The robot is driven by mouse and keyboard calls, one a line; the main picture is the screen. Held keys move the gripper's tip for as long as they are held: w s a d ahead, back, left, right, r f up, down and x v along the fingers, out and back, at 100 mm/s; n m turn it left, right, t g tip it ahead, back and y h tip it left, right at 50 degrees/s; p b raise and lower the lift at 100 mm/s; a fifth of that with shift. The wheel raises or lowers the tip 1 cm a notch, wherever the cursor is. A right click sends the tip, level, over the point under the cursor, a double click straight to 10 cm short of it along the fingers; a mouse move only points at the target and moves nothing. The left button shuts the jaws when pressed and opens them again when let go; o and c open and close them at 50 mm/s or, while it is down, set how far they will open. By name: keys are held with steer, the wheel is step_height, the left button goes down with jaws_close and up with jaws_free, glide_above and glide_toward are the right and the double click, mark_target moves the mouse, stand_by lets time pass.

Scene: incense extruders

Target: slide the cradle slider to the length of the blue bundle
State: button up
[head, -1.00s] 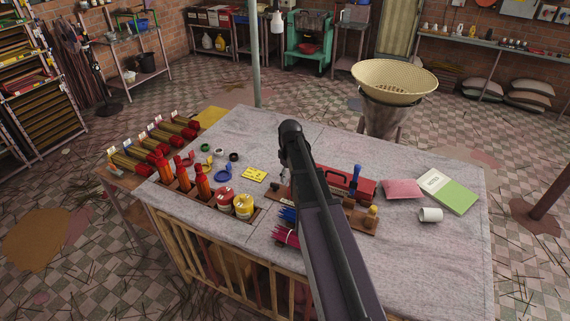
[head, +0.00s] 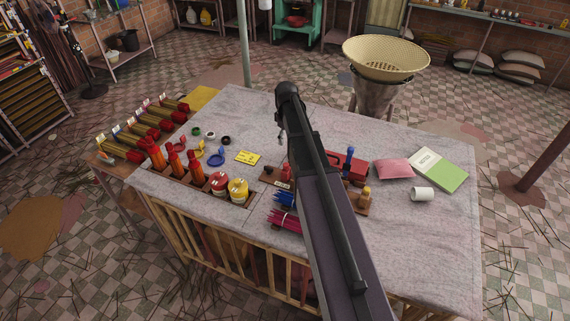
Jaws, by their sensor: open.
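The blue bundle (head: 284,200) lies near the table's front edge, left of my arm, its right end hidden behind the arm. A brown wooden board (head: 270,176), apparently the cradle, runs behind my arm, which covers its middle. On its right part stands a small block with a brass-coloured knob (head: 366,191); I cannot tell for sure that this is the slider. A red box (head: 350,170) with an upright blue handle (head: 349,157) is just behind it. My gripper cannot be made out; my dark arm reaches over the table and hides what is behind it.
A magenta bundle (head: 284,219) lies in front of the blue one. Red and yellow tubs (head: 238,188) and orange extruders stand in a rack at left. A pink packet (head: 394,169), green-and-white book (head: 440,170) and white cup (head: 422,194) lie at right. The front right tabletop is clear.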

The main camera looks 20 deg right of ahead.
mark_target(286, 164)
steer(key=shift+f+b, duration=6.65)
steer(key=shift+f, duration=0.1)
jaws_close()
